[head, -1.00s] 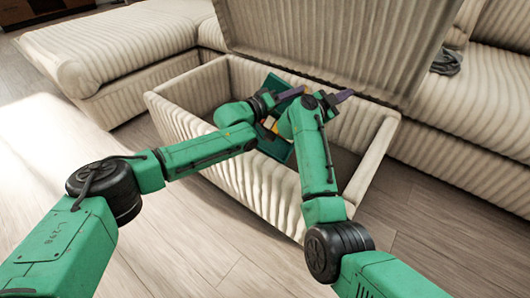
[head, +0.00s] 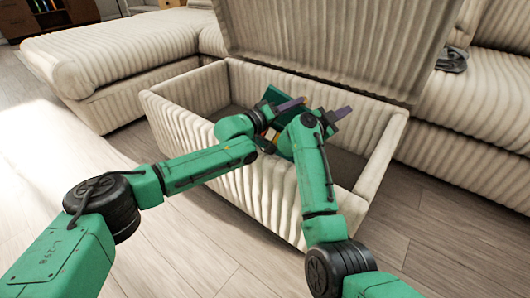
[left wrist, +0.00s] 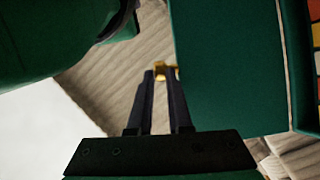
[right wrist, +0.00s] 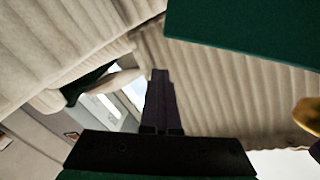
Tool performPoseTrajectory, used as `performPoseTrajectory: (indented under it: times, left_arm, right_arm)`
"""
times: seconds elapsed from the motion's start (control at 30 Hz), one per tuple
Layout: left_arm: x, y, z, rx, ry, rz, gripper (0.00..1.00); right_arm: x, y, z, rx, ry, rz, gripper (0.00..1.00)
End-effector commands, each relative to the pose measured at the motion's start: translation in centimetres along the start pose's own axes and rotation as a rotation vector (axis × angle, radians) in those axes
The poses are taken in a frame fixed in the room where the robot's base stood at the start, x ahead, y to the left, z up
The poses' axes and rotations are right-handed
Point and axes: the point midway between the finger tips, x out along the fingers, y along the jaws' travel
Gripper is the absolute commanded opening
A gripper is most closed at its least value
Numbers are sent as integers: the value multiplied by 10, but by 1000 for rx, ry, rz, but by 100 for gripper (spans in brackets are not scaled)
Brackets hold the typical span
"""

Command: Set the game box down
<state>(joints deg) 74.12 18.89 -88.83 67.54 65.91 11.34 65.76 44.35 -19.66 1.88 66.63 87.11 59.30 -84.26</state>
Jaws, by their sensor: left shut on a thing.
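The game box (head: 273,96) is dark green and sits tilted inside the open, cream ribbed storage seat (head: 187,116), partly hidden by my arms. In the left wrist view its green side (left wrist: 230,70) fills the upper right, with a gold part (left wrist: 165,70) at the fingertips. My left gripper (head: 290,104) is shut on the game box. My right gripper (head: 338,113) is beside it, fingers together and empty; the box's edge (right wrist: 245,28) shows beyond them in the right wrist view. I cannot tell whether the box touches the seat's floor.
The raised ribbed lid (head: 335,40) stands behind the opening. A cream sofa (head: 480,120) lies at the right, and a chaise section (head: 110,55) at the left. The wooden floor (head: 185,255) in front is clear. A small grey object (head: 452,59) lies on the sofa.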

Motion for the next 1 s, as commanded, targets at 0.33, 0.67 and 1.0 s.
performPoseTrajectory:
  times: [0.33, 0.67, 1.0]
  left_arm:
    - [-2, -22, 20, 9, -29, -36, 47]
    - [-2, -22, 21, 9, -29, -36, 47]
    - [-13, -21, 20, 0, -27, -33, 47]
  right_arm:
    - [0, 3, 4, -1, -1, 1, 27]
    - [0, 3, 5, -1, -1, 1, 27]
    - [0, 3, 4, 0, 0, 0, 27]
